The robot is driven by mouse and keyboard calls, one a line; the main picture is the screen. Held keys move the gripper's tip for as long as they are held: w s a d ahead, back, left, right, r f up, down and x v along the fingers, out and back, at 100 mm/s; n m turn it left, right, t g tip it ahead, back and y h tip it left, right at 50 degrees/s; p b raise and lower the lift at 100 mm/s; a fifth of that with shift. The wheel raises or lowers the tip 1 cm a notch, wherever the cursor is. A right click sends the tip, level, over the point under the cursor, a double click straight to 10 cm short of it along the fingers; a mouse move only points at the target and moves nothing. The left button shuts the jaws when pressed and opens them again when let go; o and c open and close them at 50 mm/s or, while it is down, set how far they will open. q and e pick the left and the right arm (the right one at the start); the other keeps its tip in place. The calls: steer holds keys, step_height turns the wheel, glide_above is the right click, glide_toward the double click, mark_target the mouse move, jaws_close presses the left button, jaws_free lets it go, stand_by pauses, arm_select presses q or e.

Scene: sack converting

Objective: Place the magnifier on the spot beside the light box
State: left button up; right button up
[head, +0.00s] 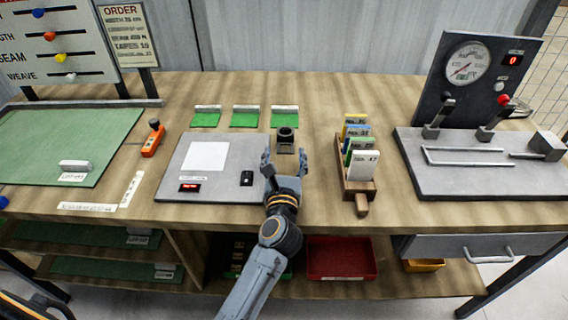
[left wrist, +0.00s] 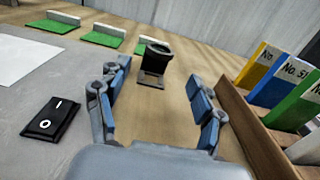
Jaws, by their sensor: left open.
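The magnifier (head: 286,138) is a small dark upright cylinder on a foot. It stands on the wooden table just right of the light box's back right corner; it also shows in the left wrist view (left wrist: 154,60). The light box (head: 175,182) is a flat grey panel with a white square and a black switch. My left gripper (head: 285,158) is open; its blue-grey fingers point toward the magnifier. In the left wrist view the magnifier stands just beyond and between the fingertips, not clasped. I see no marked spot under it. My right gripper is not in view.
A wooden card rack (head: 359,188) with several numbered cards stands close to the right. Several green pads (head: 244,119) with white labels lie behind. An orange tool (head: 152,141) lies left of the light box. A gauge and lever panel (head: 480,180) occupies the right.

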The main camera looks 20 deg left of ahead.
arm_select(q)
steer(key=shift+v, duration=1.45)
